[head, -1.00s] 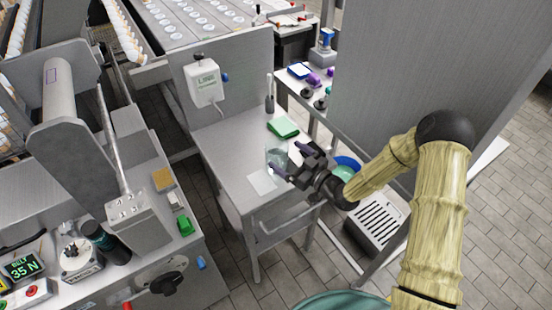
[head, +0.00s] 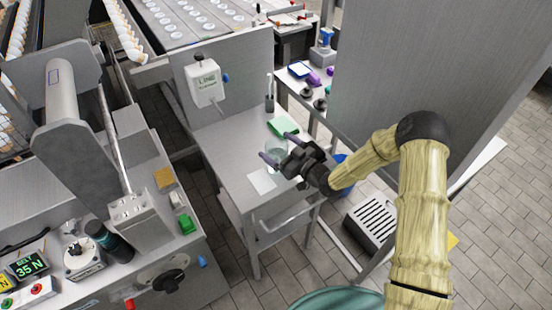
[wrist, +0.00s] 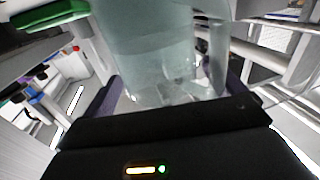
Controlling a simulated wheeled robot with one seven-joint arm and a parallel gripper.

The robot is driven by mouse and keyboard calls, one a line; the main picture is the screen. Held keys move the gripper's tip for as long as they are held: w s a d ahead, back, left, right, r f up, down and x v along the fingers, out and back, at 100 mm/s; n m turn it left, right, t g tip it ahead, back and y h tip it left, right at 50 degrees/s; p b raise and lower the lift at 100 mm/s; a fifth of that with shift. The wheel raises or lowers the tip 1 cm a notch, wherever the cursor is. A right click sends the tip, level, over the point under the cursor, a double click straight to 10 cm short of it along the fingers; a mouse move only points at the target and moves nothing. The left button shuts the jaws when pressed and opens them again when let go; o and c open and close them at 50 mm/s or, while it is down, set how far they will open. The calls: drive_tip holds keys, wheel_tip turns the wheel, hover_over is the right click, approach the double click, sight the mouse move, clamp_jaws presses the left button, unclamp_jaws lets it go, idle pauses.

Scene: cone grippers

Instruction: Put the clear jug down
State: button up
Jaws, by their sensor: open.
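The clear jug (head: 276,153) is see-through and upright on the grey steel table (head: 230,165), beside a white sheet. My gripper (head: 277,147) is open, with its two purplish fingers apart on either side of the jug. In the wrist view the jug (wrist: 150,50) fills the upper middle, directly in front of the palm, with a finger to its left and another to its right. Whether either finger touches the jug I cannot tell. Part of the jug is hidden behind the gripper in the head view.
A white dispenser (head: 205,83) hangs on the panel at the back. The table's left part is clear.

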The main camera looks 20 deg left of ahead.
drive_tip(key=c, duration=1.7)
drive_tip(key=shift+r, duration=0.15)
drive_tip(key=shift+r+b, duration=0.6)
drive_tip(key=shift+r, duration=4.25)
